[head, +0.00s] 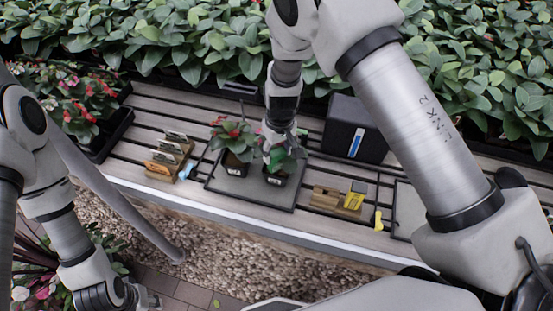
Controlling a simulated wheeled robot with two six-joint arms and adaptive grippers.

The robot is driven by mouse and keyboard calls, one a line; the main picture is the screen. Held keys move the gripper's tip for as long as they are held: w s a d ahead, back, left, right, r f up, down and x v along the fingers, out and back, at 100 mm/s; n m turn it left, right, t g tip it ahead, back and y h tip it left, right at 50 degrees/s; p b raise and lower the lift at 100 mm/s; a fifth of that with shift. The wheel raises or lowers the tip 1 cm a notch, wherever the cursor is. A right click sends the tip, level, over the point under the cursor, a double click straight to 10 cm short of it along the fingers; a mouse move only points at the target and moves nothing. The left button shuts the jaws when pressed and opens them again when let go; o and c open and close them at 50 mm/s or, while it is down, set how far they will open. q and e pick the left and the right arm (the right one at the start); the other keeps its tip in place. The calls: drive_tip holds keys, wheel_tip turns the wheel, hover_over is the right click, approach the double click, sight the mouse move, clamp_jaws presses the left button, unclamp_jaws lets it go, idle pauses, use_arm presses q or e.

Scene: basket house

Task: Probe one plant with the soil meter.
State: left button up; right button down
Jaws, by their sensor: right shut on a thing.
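Two small potted plants in black pots stand side by side on a grey tray (222,185). The left plant (237,160) has red flowers. The right plant (275,180) is partly covered by my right gripper (280,142), which points down into its leaves. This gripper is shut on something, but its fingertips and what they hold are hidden. I cannot make out a soil meter for certain. A yellow item (354,200) sits at the right end of a wooden holder (324,199). My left gripper (145,298) is low at the left, off the bench, its fingers unclear.
A wooden rack with cards (160,168) and a small blue item (186,170) lie left of the tray. A dark box (352,130) stands behind the holder. Dense foliage (180,35) lines the back.

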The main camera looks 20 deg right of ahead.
idle(0.4)
drive_tip(key=shift+c, duration=1.7)
unclamp_jaws()
drive_tip(key=shift+r, duration=0.1)
